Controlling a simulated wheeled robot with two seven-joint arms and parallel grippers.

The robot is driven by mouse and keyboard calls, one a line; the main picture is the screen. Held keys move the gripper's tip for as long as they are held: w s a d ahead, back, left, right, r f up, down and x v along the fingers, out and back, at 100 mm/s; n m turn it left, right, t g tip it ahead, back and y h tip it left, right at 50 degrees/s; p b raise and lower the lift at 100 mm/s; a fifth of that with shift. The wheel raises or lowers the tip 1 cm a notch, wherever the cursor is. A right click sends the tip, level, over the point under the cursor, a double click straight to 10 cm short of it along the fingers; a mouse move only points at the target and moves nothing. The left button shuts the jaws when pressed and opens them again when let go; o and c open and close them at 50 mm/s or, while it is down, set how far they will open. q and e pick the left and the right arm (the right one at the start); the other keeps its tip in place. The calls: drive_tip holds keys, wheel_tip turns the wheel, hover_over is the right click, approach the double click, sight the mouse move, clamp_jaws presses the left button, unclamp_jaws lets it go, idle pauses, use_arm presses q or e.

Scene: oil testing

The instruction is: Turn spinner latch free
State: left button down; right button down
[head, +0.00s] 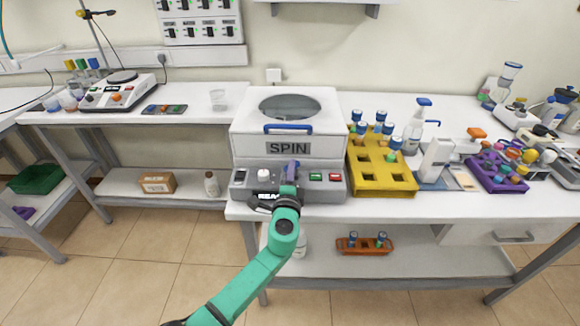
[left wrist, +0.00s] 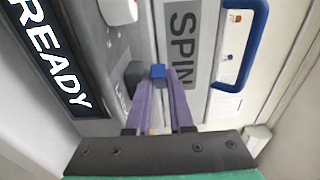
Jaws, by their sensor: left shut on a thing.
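The spinner (head: 288,145) is a white box with a round window in its lid, a SPIN label and a grey control panel. Its lid is down. My left gripper (head: 291,170), with purple fingers, reaches over the panel just below the SPIN label. In the left wrist view its fingers (left wrist: 160,85) are shut on the small blue latch (left wrist: 158,72) at the seam between panel and body. The latch's lower part is hidden between the fingers, and I cannot make it out in the head view. My right gripper is not in view.
A blue lid handle (head: 288,128) is close above the gripper. A white knob (head: 264,175) and a READY display (left wrist: 48,55) are beside it. A yellow tube rack (head: 383,180) stands right of the spinner.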

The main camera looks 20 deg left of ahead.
use_arm(q)
drive_tip(key=n+g+y+b, duration=0.1)
drive_tip(key=y+b, duration=0.1)
drive_tip(key=n+y+b, duration=0.2)
drive_tip(key=n+g+y+b, duration=0.1)
drive_tip(key=y+b, duration=0.1)
drive_tip(key=shift+w+d+f+g+b, duration=0.15)
drive_tip(key=shift+d+f+g+b, duration=0.05)
drive_tip(key=shift+d+g+b, duration=0.1)
drive_tip(key=shift+r+n+g+y+b, duration=0.2)
drive_tip(key=shift+n+g+y+b, duration=0.1)
drive_tip(key=shift+n+y+b, duration=0.35)
drive_tip(key=c, duration=0.8)
unclamp_jaws()
